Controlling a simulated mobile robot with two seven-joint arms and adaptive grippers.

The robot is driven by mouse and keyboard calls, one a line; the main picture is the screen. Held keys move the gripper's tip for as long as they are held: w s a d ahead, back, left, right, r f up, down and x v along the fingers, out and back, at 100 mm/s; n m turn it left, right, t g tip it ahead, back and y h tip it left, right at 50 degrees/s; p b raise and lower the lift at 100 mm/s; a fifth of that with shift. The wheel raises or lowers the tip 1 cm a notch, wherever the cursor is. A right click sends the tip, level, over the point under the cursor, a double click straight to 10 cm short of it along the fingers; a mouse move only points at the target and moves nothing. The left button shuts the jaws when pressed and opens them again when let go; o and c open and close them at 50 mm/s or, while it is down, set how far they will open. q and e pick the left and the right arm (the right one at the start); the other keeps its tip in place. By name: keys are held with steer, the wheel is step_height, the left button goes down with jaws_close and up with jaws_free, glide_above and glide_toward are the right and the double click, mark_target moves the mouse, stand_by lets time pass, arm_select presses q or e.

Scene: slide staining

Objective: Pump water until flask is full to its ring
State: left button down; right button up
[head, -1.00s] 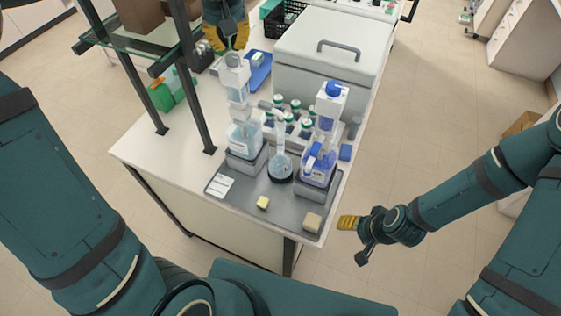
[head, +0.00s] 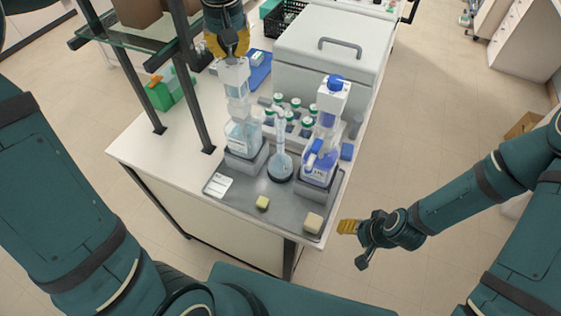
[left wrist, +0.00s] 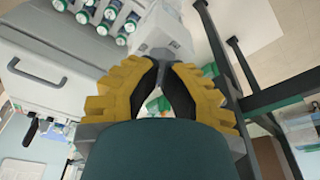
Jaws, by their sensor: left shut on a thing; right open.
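A dispenser bottle of clear liquid with a white pump (head: 233,78) stands on a grey block at the left of the tray. A dispenser bottle with a blue cap (head: 325,120) and blue liquid stands on the right block. The narrow-necked flask (head: 281,160) stands upright between them on a dark round base; its ring and level are too small to tell. My left gripper (head: 228,45) is shut on the top of the white pump, which its fingers partly hide. The yellow fingers (left wrist: 162,75) also show in the left wrist view. My right gripper (head: 348,227) is open and empty, right of the bench.
The grey tray (head: 240,200) also holds a label card (head: 218,185), a yellow block (head: 262,202) and a beige block (head: 313,222). Green-capped vials (head: 290,117) and a large white box (head: 325,65) stand behind. A dark shelf post (head: 195,90) rises close left of my left gripper.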

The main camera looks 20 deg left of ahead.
arm_select(q)
steer(key=shift+s+b+x, duration=0.15)
steer(key=shift+b+x, duration=0.45)
steer(key=shift+x, duration=0.3)
steer(key=shift+s+b+x, duration=0.2)
steer(key=shift+b+x, duration=0.4)
steer(key=shift+x, duration=0.25)
steer(key=shift+d+f, duration=0.1)
steer(key=shift+f, duration=0.1)
steer(key=shift+r, duration=0.1)
steer(key=shift+w+a+p+v, duration=0.1)
steer(key=shift+w+p+v, duration=0.1)
steer(key=shift+p+v, duration=0.85)
steer(key=shift+w+a+p+v, duration=0.1)
steer(key=shift+w+p+v, duration=0.15)
steer(key=shift+p+v, duration=0.85)
steer(key=shift+w+a+p+v, duration=0.1)
steer(key=shift+w+p+v, duration=0.1)
steer(key=shift+p+v, duration=0.85)
steer(key=shift+d+r+b, duration=0.1)
steer(key=shift+r+b, duration=0.25)
steer(key=shift+r, duration=0.1)
steer(key=shift+f, duration=0.2)
